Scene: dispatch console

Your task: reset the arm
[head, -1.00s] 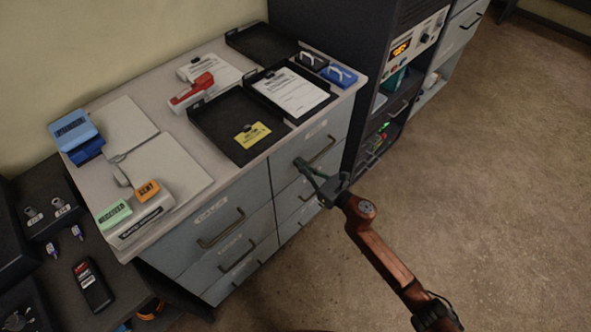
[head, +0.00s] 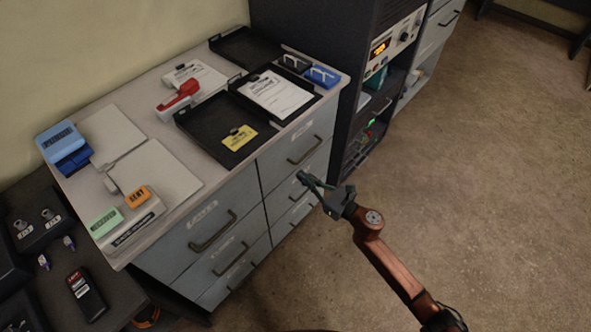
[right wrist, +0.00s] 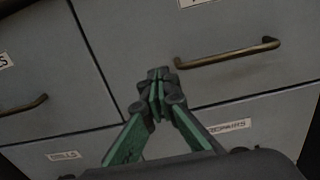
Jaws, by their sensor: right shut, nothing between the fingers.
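My right arm reaches in from the lower right of the head view. Its gripper (head: 303,177) is in front of the grey drawer cabinet, below the top right drawer's handle (head: 304,150) and apart from it. In the right wrist view the green fingers (right wrist: 157,77) are together and empty. A brass drawer handle (right wrist: 228,53) shows to the right of the fingertips there, and another handle (right wrist: 24,105) at the left. All the drawers look closed. My left gripper is not in view.
The cabinet top (head: 190,151) holds black trays (head: 190,119), a clipboard (head: 275,92), a red stapler-like tool (head: 180,96) and blue boxes (head: 64,142). A dark equipment rack (head: 338,100) stands beyond the cabinet. The floor (head: 480,190) at right is clear.

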